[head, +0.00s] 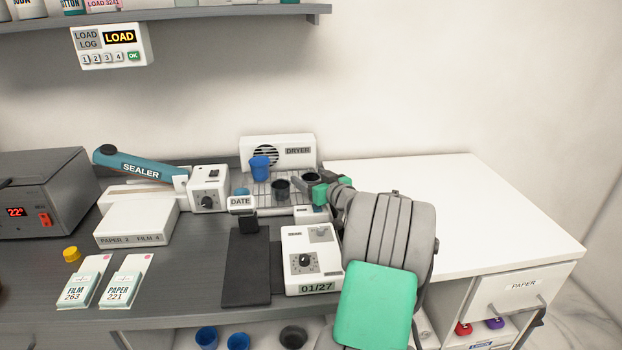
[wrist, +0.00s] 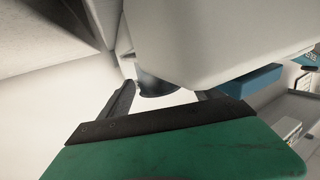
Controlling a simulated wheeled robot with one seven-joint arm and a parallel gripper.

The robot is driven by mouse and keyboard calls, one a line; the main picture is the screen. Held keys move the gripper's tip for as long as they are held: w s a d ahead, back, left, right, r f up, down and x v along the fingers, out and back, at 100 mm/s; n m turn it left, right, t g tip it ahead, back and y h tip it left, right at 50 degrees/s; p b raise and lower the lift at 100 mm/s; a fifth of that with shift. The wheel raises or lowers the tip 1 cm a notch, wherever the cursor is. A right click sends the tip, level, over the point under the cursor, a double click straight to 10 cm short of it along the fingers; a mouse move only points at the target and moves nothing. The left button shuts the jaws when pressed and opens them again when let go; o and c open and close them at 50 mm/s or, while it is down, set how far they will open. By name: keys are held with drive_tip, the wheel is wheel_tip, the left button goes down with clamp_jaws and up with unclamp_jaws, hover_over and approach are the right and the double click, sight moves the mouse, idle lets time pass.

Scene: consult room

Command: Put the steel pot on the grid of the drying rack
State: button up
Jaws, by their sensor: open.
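The drying rack (head: 262,201) is a wire grid in front of the white dryer unit (head: 292,152). One dark grey pot (head: 281,188) stands on the grid. A second dark grey pot (head: 311,177) is at the rack's right end, right by my gripper (head: 304,186); I cannot tell which is the steel pot. In the wrist view a dark pot (wrist: 157,84) shows just past and between the two spread fingers of my gripper (wrist: 165,92), its top hidden by a pale housing. The fingers are open and grip nothing.
A blue cup (head: 260,168) stands on the grid at the back left. The DATE sign (head: 241,202), sealer (head: 140,168) and white timer box (head: 311,262) crowd around the rack. The white countertop (head: 450,205) at right is clear.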

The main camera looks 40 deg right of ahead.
drive_tip(key=shift+r+p, duration=0.25)
drive_tip(key=shift+p, duration=0.05)
drive_tip(key=b+v, duration=0.1)
drive_tip(key=v, duration=1)
drive_tip(key=shift+f+b, duration=0.2)
drive_tip(key=shift+b, duration=0.1)
drive_tip(key=shift+s+a+r, duration=0.15)
drive_tip(key=shift+s, duration=0.35)
drive_tip(key=shift+c, duration=0.3)
idle(0.9)
